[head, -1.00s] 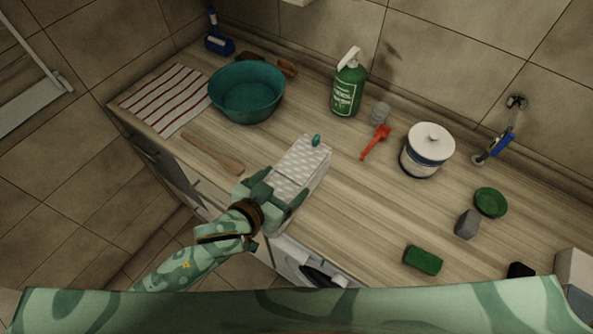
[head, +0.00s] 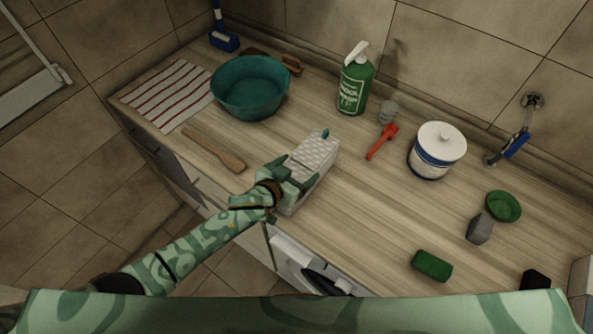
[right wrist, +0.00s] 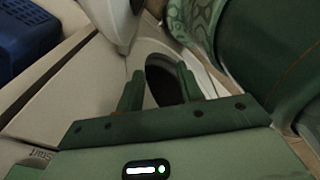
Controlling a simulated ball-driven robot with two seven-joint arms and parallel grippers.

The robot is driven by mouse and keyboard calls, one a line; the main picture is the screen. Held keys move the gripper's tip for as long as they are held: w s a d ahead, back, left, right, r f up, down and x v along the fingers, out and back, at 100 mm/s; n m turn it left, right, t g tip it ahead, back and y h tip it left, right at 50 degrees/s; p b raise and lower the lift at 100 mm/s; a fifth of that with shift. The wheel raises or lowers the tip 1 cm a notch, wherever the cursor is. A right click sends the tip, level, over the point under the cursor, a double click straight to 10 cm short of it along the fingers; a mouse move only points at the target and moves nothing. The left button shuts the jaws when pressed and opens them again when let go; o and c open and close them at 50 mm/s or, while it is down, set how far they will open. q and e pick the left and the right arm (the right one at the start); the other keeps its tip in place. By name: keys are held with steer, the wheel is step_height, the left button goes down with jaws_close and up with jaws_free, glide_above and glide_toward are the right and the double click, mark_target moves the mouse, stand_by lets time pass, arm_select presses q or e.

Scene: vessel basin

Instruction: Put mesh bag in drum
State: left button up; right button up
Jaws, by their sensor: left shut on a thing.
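The mesh bag (head: 317,152) is a whitish, box-shaped bundle with a patterned top and a small teal toggle at its far end. It is at the front edge of the counter in the head view. My left gripper (head: 291,184) is shut on its near left side; I cannot tell if the bag touches the counter. The drum's dark opening (right wrist: 163,80) shows in the right wrist view, in the pale front of the washing machine (head: 292,252). My right gripper (right wrist: 160,88) is open and empty in front of that opening, fingers apart. It is outside the head view.
On the counter are a teal basin (head: 250,88), striped cloth (head: 167,96), wooden spatula (head: 215,150), green bottle (head: 355,84), red scoop (head: 382,142), white lidded pot (head: 437,152), green sponge (head: 431,265) and green dish (head: 503,206). A blue container (right wrist: 28,40) shows in the right wrist view.

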arm_select(q)
steer(key=o, duration=1.3)
steer(key=shift+o, duration=0.2)
steer(key=shift+r, duration=0.15)
steer(key=p+v, duration=0.2)
steer(key=v, duration=0.9)
steer(key=shift+s, duration=0.15)
steer(key=shift+s+a+r, duration=0.2)
steer(key=shift+s+a, duration=0.05)
